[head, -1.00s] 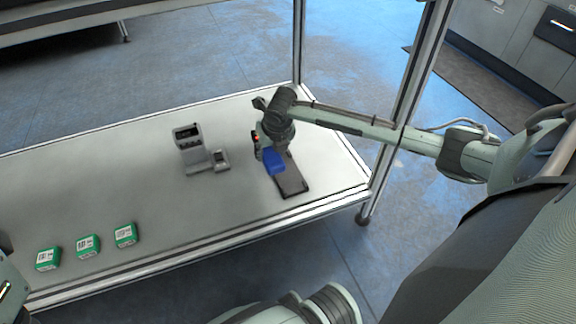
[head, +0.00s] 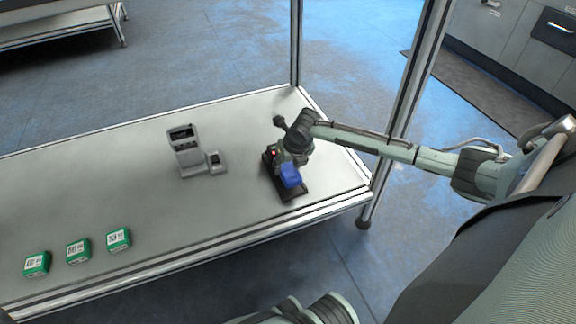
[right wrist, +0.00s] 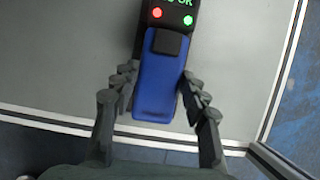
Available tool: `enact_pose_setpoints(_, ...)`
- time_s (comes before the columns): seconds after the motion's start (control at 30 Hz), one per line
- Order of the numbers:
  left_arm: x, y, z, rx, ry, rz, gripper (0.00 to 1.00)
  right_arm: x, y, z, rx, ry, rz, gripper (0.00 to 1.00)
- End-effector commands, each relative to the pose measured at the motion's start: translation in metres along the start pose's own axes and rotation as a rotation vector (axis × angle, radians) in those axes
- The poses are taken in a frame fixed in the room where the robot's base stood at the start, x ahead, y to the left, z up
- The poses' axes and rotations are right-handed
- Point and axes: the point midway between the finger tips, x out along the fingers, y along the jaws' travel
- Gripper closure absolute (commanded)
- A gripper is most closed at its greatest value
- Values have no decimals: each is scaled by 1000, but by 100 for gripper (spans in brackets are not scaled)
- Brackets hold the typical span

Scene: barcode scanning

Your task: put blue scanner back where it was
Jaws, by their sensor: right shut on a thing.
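The blue scanner (head: 290,175) is in my right gripper (head: 287,158), at the right end of the table. In the right wrist view the scanner (right wrist: 158,85) lies between the two fingers of the gripper (right wrist: 157,80), which is shut on it. Its dark head end shows a red light, a green light and part of a green display text. A black flat pad (head: 292,196) is under the scanner in the head view and mostly covered by it. I cannot tell whether the scanner touches the pad. My left gripper is not in view.
A grey device with a dark display (head: 186,150) stands on the table (head: 130,190), left of the scanner. Several green-and-white boxes (head: 78,250) lie at the front left. A metal post (head: 405,110) rises near the table's right end. The table between boxes and device is clear.

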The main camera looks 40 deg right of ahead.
Motion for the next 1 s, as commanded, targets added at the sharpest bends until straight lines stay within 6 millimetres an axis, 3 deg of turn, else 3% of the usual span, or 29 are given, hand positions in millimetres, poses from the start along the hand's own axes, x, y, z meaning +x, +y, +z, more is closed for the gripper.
enact_pose_setpoints(0.47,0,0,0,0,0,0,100,10,0,-4,0,-2,1,94)
enact_pose_setpoints(0.5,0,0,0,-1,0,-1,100,11,0,-4,0,0,0,52)
enact_pose_setpoints(0.63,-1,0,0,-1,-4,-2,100,11,0,-4,0,0,0,36)
enact_pose_setpoints(1.0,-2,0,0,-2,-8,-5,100,7,0,-3,1,0,0,35)
